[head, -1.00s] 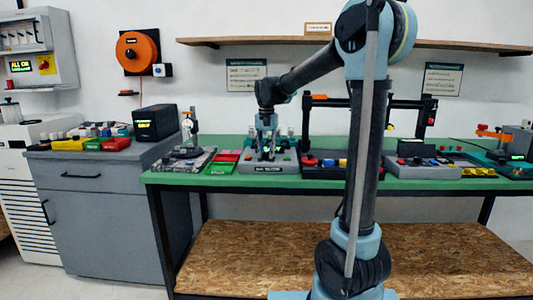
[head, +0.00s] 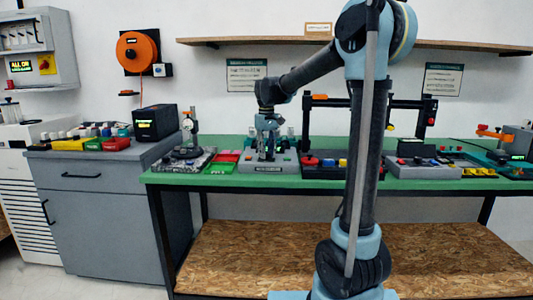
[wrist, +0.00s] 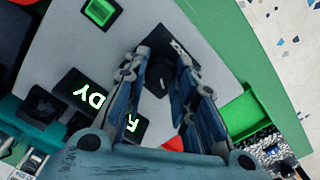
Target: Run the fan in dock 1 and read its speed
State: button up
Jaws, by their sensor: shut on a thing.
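My gripper (wrist: 164,84) points down at a grey panel (wrist: 215,28) in the wrist view. Its fingers are shut on a small black knob (wrist: 160,72) on a black plate. A lit display (wrist: 95,98) on the panel shows green letters, upside down and partly hidden by my gripper; they look like "READY". A green square button (wrist: 101,13) sits near the panel's top edge. In the head view my gripper (head: 268,148) is over a grey box (head: 268,167) on the green bench. No fan or speed figure can be made out.
On the green bench (head: 430,184), green and red trays (head: 222,163) stand left of the grey box. A dark unit with coloured knobs (head: 325,168) and a black frame (head: 370,103) stand to its right. A shelf (head: 460,47) runs above.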

aim_at(267, 153)
dwell(0.3)
jog(key=o, duration=1.1)
notch_tip(267, 153, up, 12)
jog(key=shift+w+f, duration=0.1)
jog(key=shift+d, duration=0.15)
